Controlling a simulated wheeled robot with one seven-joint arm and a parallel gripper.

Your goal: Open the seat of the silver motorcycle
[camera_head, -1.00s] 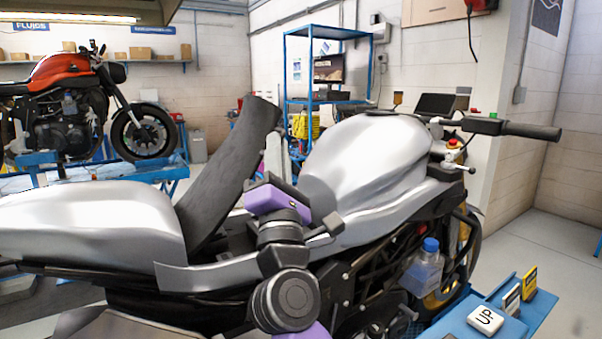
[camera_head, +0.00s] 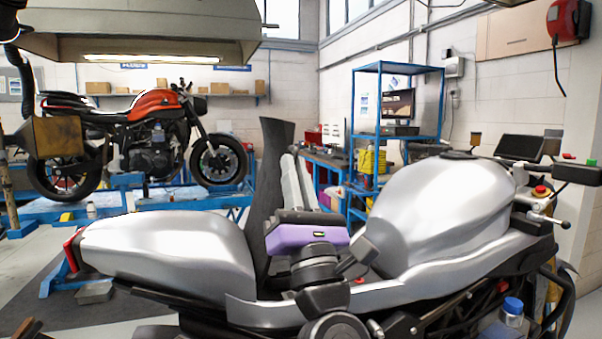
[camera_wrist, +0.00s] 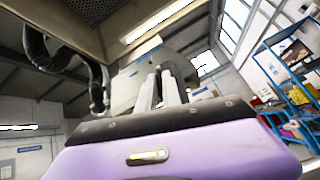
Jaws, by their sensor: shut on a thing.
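The silver motorcycle (camera_head: 440,210) stands across the front of the head view. Its black seat (camera_head: 270,185) is raised to nearly upright between the silver tail section (camera_head: 170,248) and the silver tank. My purple and black arm end rises from the seat opening. My gripper (camera_head: 290,160) points upward at the right side of the raised seat and is shut on it. The exact grip is partly hidden. In the wrist view, the two grey fingers (camera_wrist: 160,88) stand close together before a grey surface.
A red motorcycle (camera_head: 160,120) sits on a blue lift at the back left. A blue shelf rack (camera_head: 378,130) stands behind the tank. A hood with a lamp (camera_head: 150,59) hangs overhead at the left. A bottle with a blue cap (camera_head: 512,312) is at the lower right.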

